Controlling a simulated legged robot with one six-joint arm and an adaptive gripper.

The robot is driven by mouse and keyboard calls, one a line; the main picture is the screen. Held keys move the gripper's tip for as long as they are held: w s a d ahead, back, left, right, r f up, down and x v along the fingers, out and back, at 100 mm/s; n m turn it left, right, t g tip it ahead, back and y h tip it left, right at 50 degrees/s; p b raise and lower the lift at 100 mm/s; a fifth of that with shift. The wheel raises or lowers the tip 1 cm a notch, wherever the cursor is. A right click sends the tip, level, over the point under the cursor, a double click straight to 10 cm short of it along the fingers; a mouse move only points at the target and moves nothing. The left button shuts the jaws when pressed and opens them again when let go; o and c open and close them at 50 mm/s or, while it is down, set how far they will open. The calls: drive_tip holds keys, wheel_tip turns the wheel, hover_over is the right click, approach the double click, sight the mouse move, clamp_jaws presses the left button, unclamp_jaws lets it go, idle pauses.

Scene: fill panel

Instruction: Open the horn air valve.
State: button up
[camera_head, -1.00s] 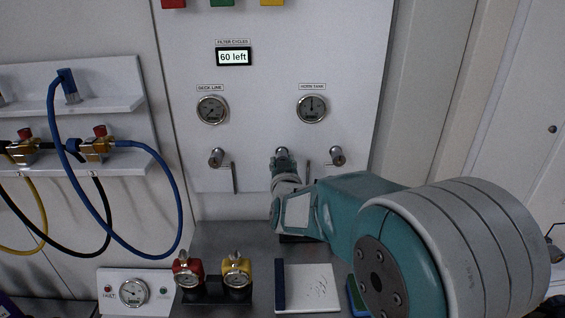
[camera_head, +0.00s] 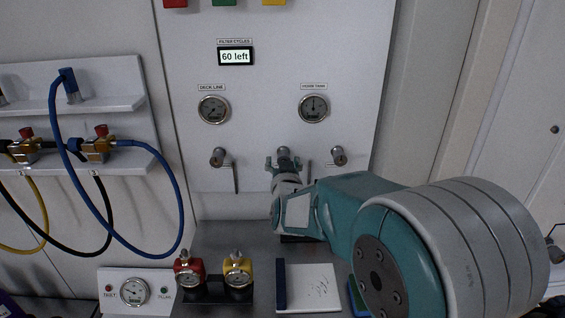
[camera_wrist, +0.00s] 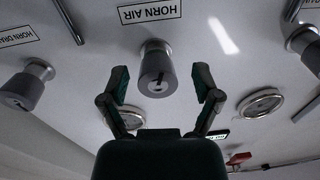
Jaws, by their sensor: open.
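The horn air valve is a grey cylindrical knob (camera_wrist: 157,70) with a dark slot in its face, in the middle of the wrist view. An upside-down "HORN AIR" label (camera_wrist: 150,11) is beside it. In the head view the middle knob (camera_head: 284,151) shows just above my gripper (camera_head: 283,163). In the wrist view my gripper (camera_wrist: 161,84) is open, with one finger on each side of the knob and visible gaps. I cannot tell how far the fingertips reach along it. A thin lever (camera_head: 309,174) hangs to the right of the middle knob.
Another knob (camera_wrist: 27,85), by the "HORN DRAIN" label (camera_wrist: 17,36), is at left in the wrist view. The left knob (camera_head: 218,156) has a hanging lever (camera_head: 236,178). Gauges (camera_head: 314,108) sit above. Red and yellow gauge fittings (camera_head: 238,272) stand on the counter below.

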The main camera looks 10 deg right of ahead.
drive_tip(key=s+a, duration=0.1)
drive_tip(key=s, duration=1)
drive_tip(key=shift+s+a, duration=0.4)
drive_tip(key=shift+f, duration=0.1)
drive_tip(key=s+d+f+n+g+y, duration=0.1)
drive_tip(key=s+f+g, duration=0.1)
drive_tip(key=s+g, duration=0.4)
drive_tip(key=s+d+f+n+g+y, duration=0.1)
drive_tip(key=s+g, duration=0.5)
drive_tip(key=s, duration=1.1)
drive_tip(key=shift+f+y, duration=0.3)
drive_tip(key=shift+f, duration=0.2)
drive_tip(key=shift+d, duration=0.1)
